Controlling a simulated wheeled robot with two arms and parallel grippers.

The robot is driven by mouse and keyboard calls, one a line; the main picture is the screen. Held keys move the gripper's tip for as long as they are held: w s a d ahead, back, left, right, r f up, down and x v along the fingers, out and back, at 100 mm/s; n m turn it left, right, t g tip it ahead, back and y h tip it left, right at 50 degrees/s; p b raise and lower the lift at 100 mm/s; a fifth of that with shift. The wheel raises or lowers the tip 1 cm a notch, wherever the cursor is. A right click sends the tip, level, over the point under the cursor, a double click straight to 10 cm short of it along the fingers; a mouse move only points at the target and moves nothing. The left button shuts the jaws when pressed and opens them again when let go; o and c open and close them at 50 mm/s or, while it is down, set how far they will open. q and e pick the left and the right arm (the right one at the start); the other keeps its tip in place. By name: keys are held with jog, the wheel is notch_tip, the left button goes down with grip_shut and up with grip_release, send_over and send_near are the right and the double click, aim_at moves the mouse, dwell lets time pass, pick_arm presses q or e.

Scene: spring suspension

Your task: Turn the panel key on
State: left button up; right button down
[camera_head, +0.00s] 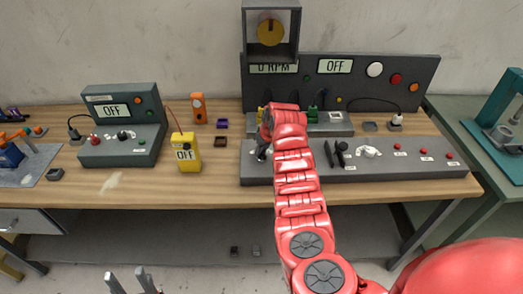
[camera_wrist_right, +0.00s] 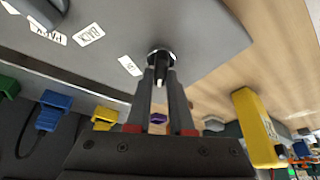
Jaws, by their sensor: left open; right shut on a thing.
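The panel key (camera_wrist_right: 159,74) is a dark piece in a round silver collar on the grey console. In the right wrist view it sits between the fingertips of my right gripper (camera_wrist_right: 162,82), which is shut on it. In the head view my right gripper (camera_head: 263,153) is at the left end of the long grey console (camera_head: 400,170), and my red arm hides most of the key. The large back panel has a display (camera_head: 335,66) reading OFF and another reading 0 RPM. My left gripper (camera_head: 134,283) is open and empty, low in front of the table.
A smaller grey-green console (camera_head: 122,105) reading OFF stands at left. A yellow meter (camera_head: 185,152) reading OFF and an orange device (camera_head: 198,108) stand between the consoles. Switches and red buttons line the long console. Coloured connectors (camera_wrist_right: 55,101) are close to the right gripper.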

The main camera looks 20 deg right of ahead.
jog(key=shift+m, duration=0.4)
jog(key=shift+w+f+m+h+b, duration=0.1)
jog(key=shift+m+h+b, duration=0.5)
jog(key=shift+m+b, duration=0.35)
jog(key=m+h+b, duration=0.2)
jog(key=m+b, duration=0.4)
jog(key=shift+f, duration=0.1)
jog(key=shift+d+r+m+g+h+b, duration=0.15)
jog(key=shift+m+g+h+b, duration=0.5)
jog(key=shift+m+b, duration=0.9)
jog(key=shift+r, duration=0.1)
jog(key=c, duration=0.8)
grip_release()
